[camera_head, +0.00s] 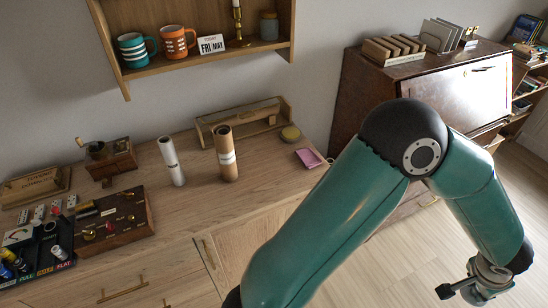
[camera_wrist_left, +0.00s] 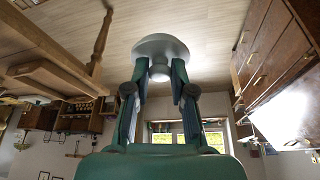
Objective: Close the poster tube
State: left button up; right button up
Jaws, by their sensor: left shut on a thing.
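A brown cardboard tube (camera_head: 227,158) with a pale label stands upright on the wooden desk in the head view. A white tube or roll (camera_head: 172,162) stands upright just left of it. My left gripper (camera_wrist_left: 159,74) is shut on a pale grey round cap (camera_wrist_left: 160,45) with a wide flange, held between the fingertips in the left wrist view. In the head view this gripper is small at the bottom right, over the floor, far from both tubes; the cap is hard to make out there. My right gripper is not in view.
A wooden box with knobs (camera_head: 112,225) and a coffee grinder (camera_head: 108,160) stand left on the desk. A low wooden rack (camera_head: 240,122) stands behind the tubes, with a pink pad (camera_head: 309,158) to the right. A wall shelf (camera_head: 200,62) hangs above. The desk front (camera_head: 190,240) is clear.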

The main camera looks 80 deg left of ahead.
aim_at(224, 145)
jog(key=z, duration=1.05)
jog(key=i, duration=0.15)
jog(key=u, duration=3.3)
